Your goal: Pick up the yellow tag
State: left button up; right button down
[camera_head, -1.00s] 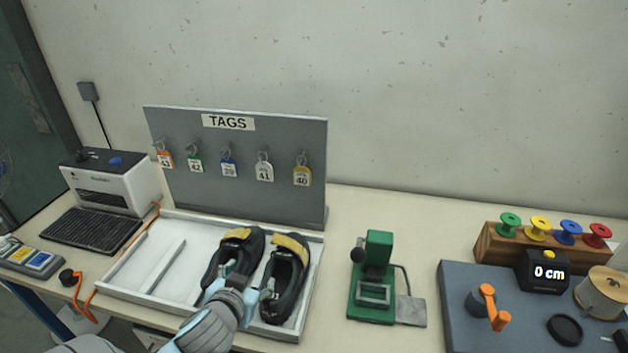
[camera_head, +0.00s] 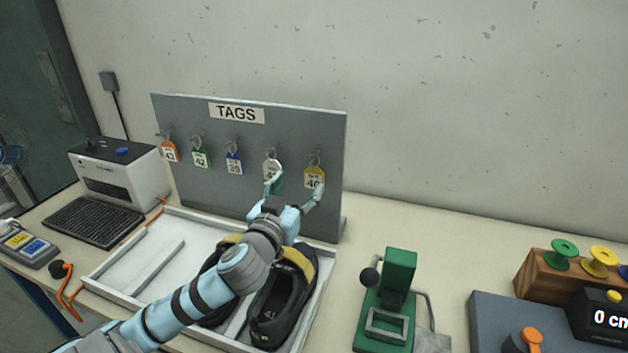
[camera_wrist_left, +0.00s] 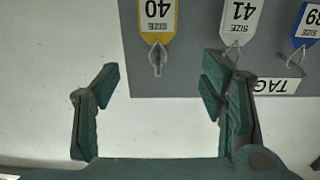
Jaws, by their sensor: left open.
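The yellow tag (camera_head: 314,178), marked 40, hangs from a hook at the right end of the grey TAGS board (camera_head: 250,190). In the left wrist view the yellow tag (camera_wrist_left: 157,22) appears upside down near the top, beyond the fingertips and between them sideways. My left gripper (camera_head: 296,190) is open and empty in front of the board. Its right finger is just below the yellow tag and its left finger overlaps the white 41 tag (camera_head: 272,168). In the left wrist view the open fingers (camera_wrist_left: 158,82) are spread wide. My right gripper is not in view.
Orange (camera_head: 170,152), green (camera_head: 200,156) and blue (camera_head: 234,162) tags hang farther left. A white tray (camera_head: 115,277) with two black shoes (camera_head: 283,300) lies below the board. A green press (camera_head: 388,300) stands to the right.

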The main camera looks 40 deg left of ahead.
aim_at(314, 169)
pick_arm(q)
jog(key=x, duration=1)
jog(key=shift+w+d+f+p, duration=0.15)
jog(key=shift+w+f+p, duration=0.05)
jog(key=shift+f+p, duration=0.15)
jog(key=shift+s, duration=0.1)
jog(key=c, duration=1)
